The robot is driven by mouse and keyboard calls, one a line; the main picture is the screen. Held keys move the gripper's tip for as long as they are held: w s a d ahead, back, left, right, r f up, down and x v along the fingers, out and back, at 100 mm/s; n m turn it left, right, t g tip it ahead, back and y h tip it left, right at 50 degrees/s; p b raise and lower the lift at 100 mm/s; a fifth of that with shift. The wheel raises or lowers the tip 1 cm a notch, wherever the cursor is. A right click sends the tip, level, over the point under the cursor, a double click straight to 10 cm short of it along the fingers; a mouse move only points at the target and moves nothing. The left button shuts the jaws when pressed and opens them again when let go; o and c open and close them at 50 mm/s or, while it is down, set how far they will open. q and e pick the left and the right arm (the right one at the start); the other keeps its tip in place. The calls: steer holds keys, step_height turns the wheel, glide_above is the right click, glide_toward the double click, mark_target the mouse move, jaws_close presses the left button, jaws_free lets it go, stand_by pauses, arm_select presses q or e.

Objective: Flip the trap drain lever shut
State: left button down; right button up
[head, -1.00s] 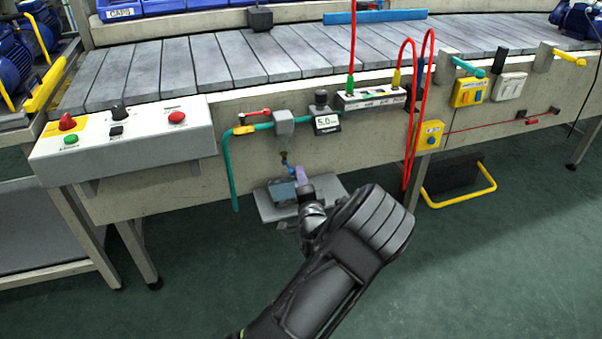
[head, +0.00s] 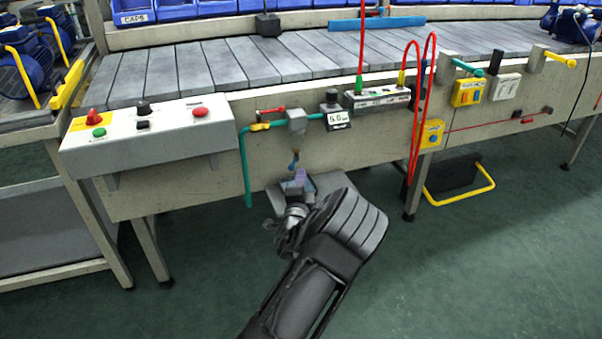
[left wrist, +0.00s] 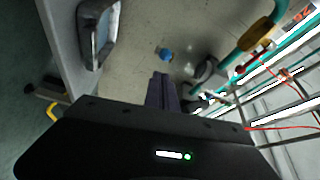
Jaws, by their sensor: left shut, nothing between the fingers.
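The trap, a grey block (head: 297,121) on the teal pipe, is on the bench's front panel in the head view. Below it hangs the drain with its small blue lever (head: 293,166). The lever shows as a blue piece in the left wrist view (left wrist: 165,53). My left gripper (head: 301,173) is just below and right of the lever, its purplish fingers shut and empty. In the left wrist view the shut fingers (left wrist: 163,82) point toward the lever, with a small gap seeming to remain. I cannot tell the lever's exact angle. My right gripper is out of view.
A gauge (head: 335,117), a red valve handle (head: 270,111) and red hoses (head: 419,110) are nearby. A control box (head: 150,140) juts out at left. The floor in front is clear.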

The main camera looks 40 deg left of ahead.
arm_select(q)
steer(key=p+v, duration=0.1)
steer(key=v, duration=0.4)
steer(key=shift+s+d, duration=0.15)
steer(key=shift+d, duration=0.05)
